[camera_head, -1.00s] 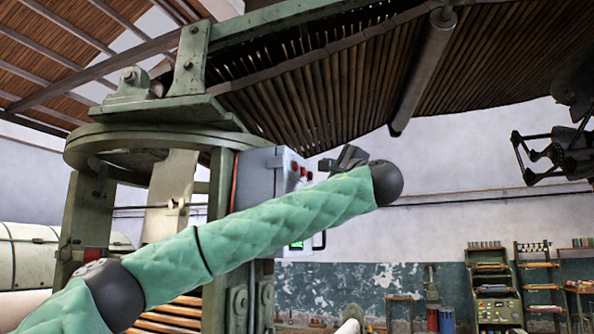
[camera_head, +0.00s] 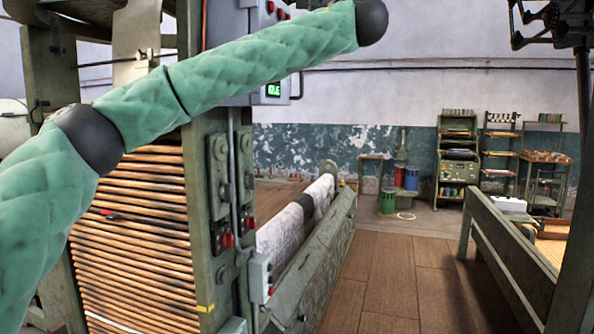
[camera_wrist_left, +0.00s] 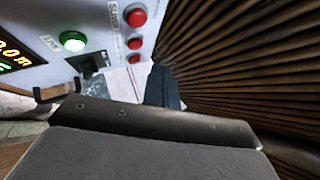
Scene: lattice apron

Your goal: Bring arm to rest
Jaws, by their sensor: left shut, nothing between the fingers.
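My left arm, in a quilted green sleeve with dark joints, crosses the head view from the lower left to the top. In the left wrist view my left gripper (camera_wrist_left: 163,88) shows as a dark, narrow pair of fingers past the grey wrist housing. It is shut and empty. It points between a control panel (camera_wrist_left: 65,18) and a wall of brown slats (camera_wrist_left: 245,70), and I see no contact with either. My right arm and gripper are not in view.
A grey control box (camera_head: 283,88) with red buttons and a green display is behind the forearm. A green machine frame (camera_head: 205,190) with stacked wooden rods (camera_head: 135,235) stands close below the arm. A plank floor aisle (camera_head: 385,270) is clear on the right.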

